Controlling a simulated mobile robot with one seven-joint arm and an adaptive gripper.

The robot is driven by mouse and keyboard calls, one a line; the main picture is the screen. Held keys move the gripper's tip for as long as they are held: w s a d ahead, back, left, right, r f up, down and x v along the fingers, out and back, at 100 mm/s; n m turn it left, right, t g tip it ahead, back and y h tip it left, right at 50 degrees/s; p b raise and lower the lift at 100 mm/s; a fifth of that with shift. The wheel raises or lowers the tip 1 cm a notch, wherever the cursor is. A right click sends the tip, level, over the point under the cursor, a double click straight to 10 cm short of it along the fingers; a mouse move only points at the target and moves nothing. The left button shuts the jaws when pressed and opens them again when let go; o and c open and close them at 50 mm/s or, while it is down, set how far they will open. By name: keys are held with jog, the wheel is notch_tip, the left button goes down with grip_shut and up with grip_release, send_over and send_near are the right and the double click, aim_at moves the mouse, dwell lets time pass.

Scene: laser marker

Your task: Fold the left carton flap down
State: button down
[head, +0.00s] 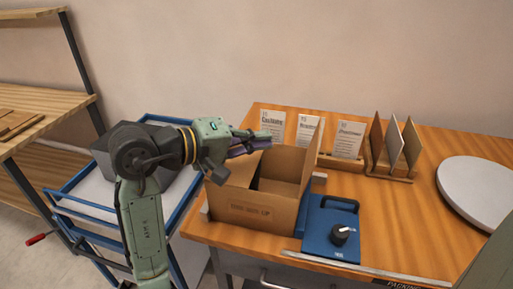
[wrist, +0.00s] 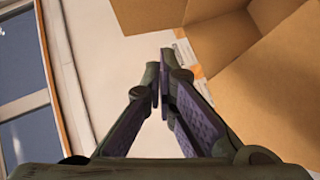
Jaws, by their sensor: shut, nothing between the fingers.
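The open brown carton (head: 257,211) stands near the left end of the wooden table, with printing on its front. Its left panel or flap (head: 236,167) stands up under my gripper; my arm partly hides it, so its exact angle is unclear. Another panel (head: 312,160) stands upright on the right. My gripper (head: 262,141) is shut and empty above the carton's left rear part. In the wrist view, the fingertips (wrist: 163,72) meet beside the carton (wrist: 268,85), which fills the right side. I cannot tell whether they touch cardboard.
A blue device with a black knob (head: 331,231) sits right of the carton. Printed cards (head: 309,131) and a card rack (head: 393,150) stand behind. A round white disc (head: 478,187) lies at right. A blue-framed cart (head: 97,222) stands left of the table (head: 408,219).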

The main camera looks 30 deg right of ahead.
jog(key=s+a+r+b, duration=0.2)
jog(key=s+a+r, duration=0.2)
jog(key=r, duration=0.3)
jog(key=shift+s+a+r, duration=0.2)
jog(key=shift+s+a, duration=0.1)
jog(key=shift+a, duration=0.45)
